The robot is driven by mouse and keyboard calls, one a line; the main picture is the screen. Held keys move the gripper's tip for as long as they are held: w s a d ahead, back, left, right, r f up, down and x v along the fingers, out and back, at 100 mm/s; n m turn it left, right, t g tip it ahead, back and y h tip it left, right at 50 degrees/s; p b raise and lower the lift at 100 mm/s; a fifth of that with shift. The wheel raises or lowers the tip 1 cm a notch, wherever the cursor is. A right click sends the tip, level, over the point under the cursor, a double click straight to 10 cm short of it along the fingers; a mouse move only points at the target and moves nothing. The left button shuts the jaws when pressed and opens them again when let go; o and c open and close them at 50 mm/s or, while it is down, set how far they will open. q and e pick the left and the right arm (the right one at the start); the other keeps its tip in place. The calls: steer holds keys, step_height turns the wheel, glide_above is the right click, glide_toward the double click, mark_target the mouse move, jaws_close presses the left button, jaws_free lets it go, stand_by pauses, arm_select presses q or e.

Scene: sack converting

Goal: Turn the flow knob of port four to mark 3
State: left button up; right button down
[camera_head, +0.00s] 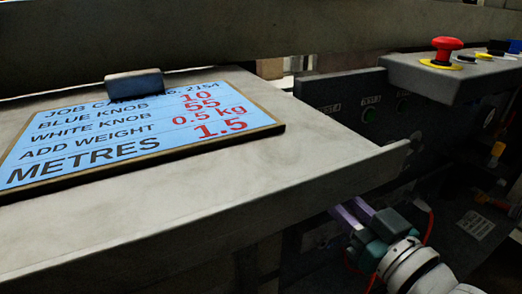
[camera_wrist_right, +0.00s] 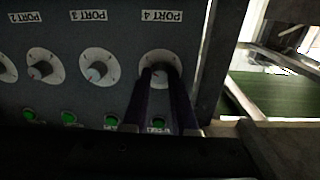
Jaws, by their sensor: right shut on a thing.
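In the right wrist view, which shows the panel upside down, the port four flow knob (camera_wrist_right: 160,71) sits on a round pale dial under its PORT 4 label (camera_wrist_right: 161,16). My right gripper (camera_wrist_right: 161,80) has its two dark fingers on either side of this knob and is shut on it. The fingers hide part of the dial, and its marks are too small to read. In the head view my right gripper (camera_head: 354,213) reaches in below the table's right edge; the knob is hidden there. My left gripper is not in view.
The port three knob (camera_wrist_right: 97,71) and further knobs stand in a row beside it. Green buttons (camera_wrist_right: 69,118) line the panel. A table (camera_head: 200,215) carries a blue job card (camera_head: 95,140). A red emergency button (camera_head: 446,46) stands on a grey ledge at the upper right.

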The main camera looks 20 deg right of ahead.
steer(key=shift+m, duration=0.6)
steer(key=shift+f+m, duration=0.1)
steer(key=shift+m, duration=0.2)
steer(key=c, duration=0.7)
jaws_free()
steer(key=shift+s, duration=0.1)
steer(key=s+p, duration=0.2)
steer(key=s, duration=0.7)
steer(key=shift+s+d+p, duration=0.25)
steer(key=shift+s+p, duration=0.1)
steer(key=shift+p, duration=0.05)
